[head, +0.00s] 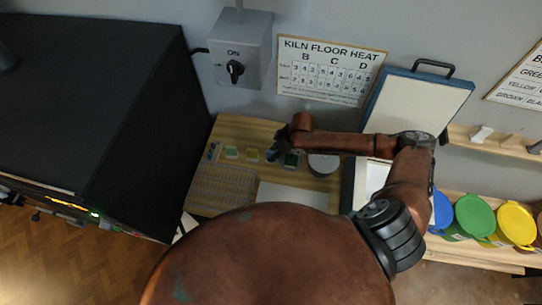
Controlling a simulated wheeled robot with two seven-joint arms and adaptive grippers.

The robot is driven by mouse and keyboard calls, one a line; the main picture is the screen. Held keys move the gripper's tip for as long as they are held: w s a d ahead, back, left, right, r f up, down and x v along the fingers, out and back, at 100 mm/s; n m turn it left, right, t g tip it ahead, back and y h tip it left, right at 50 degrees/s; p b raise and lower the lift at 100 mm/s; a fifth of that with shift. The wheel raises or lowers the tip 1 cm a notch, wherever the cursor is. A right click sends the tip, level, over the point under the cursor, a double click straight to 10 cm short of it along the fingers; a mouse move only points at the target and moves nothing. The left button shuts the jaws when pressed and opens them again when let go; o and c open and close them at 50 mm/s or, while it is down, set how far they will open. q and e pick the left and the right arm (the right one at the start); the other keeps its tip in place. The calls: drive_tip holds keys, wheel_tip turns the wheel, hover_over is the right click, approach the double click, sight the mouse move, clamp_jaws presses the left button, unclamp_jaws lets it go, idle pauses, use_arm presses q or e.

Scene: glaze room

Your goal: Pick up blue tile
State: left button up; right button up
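My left gripper is out of view.
A large black kiln (85,90) stands left of the table. A grey switch box (240,50) and a chart (330,71) hang behind. A round grey lid-like item (323,164) lies right of the tiles. Green (475,215) and yellow (516,222) tubs stand at right.

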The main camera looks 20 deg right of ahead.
drive_tip(key=x, duration=0.3)
drive_tip(key=shift+f, duration=0.1)
clamp_jaws()
idle(0.4)
